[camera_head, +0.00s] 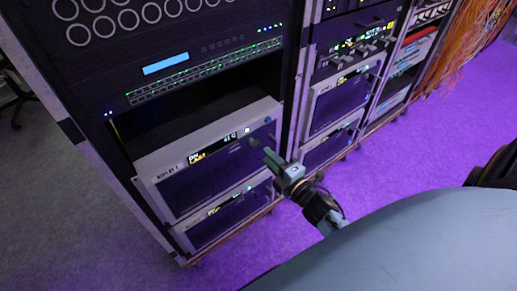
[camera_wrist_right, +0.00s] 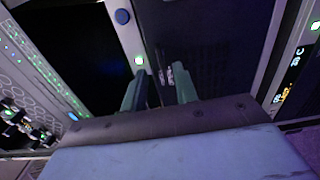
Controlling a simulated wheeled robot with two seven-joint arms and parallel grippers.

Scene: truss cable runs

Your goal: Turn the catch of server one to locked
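The upper light-grey server unit (camera_head: 145,160) in the near rack has a small white label ending in what looks like a 1, a lit display and a dark front panel. A dark knob-like part (camera_head: 255,142) shows at its right end, near a small light; I cannot tell whether it is the catch or how it is turned. My right gripper (camera_head: 270,156) is just in front of the unit's right end. In the right wrist view its two fingers (camera_wrist_right: 160,88) stand apart, with small pale marks beyond the gap. Contact cannot be told. My left gripper is not in view.
A similar unit (camera_head: 235,207) sits directly below, and a dark empty bay (camera_head: 190,110) is above. A second rack (camera_head: 335,100) stands close on the right. Orange cables (camera_head: 478,40) hang at the far right. The purple-lit floor (camera_head: 400,150) in front is clear.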

